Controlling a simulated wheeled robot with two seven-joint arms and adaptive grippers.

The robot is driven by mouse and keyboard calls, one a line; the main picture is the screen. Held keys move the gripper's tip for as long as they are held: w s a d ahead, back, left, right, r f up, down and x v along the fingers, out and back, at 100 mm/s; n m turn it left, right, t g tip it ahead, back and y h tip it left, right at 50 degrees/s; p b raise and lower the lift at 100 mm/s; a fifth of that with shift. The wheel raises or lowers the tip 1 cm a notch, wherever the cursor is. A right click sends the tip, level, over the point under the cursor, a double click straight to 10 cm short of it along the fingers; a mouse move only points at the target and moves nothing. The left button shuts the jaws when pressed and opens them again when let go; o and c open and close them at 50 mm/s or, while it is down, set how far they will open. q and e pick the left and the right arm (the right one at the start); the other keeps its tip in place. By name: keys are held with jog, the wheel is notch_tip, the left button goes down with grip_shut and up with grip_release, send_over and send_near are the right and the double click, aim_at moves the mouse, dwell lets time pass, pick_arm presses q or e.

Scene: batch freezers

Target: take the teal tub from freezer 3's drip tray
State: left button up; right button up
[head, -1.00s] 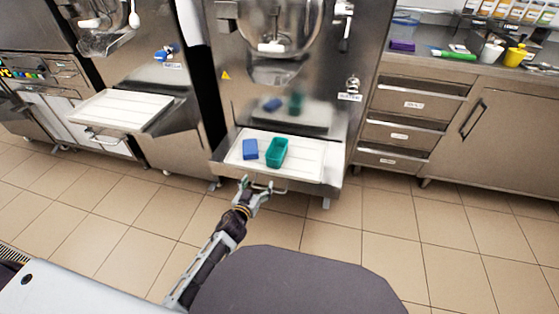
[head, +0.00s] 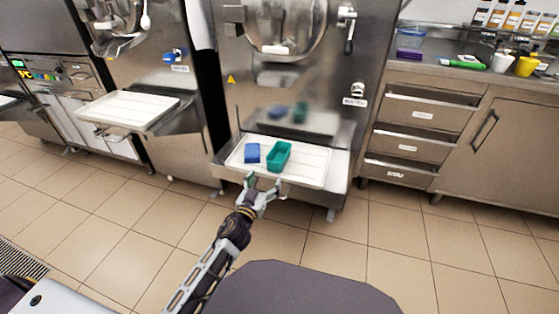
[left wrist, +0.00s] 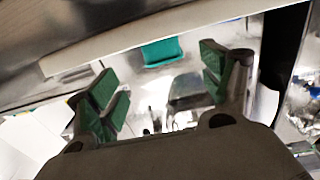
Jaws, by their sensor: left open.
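The teal tub (head: 279,156) sits on the white drip tray (head: 312,167) of the middle machine in the head view. A blue block-like item (head: 252,153) lies just left of it on the same tray. My left gripper (head: 263,182) is open and empty at the tray's front edge, in front of the tub and apart from it. In the left wrist view the tub (left wrist: 161,52) shows beyond and between the green-padded fingertips (left wrist: 160,80). My right gripper is not in view.
Another machine with an empty white tray (head: 128,109) stands to the left. A drawer cabinet (head: 411,135) and a counter with bottles, a white cup and a yellow cup (head: 526,66) are at the right. The tiled floor in front is clear.

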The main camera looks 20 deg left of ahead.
aim_at(274, 165)
pick_arm(q)
jog(key=shift+w+d, duration=0.1)
jog(key=shift+w, duration=1.45)
jog(key=shift+w+d+b, duration=0.1)
jog(key=shift+w+b, duration=0.45)
jog(key=shift+w, duration=2.2)
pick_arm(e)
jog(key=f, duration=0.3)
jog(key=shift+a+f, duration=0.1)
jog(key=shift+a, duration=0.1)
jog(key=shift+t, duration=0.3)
pick_arm(q)
jog(key=shift+w, duration=0.2)
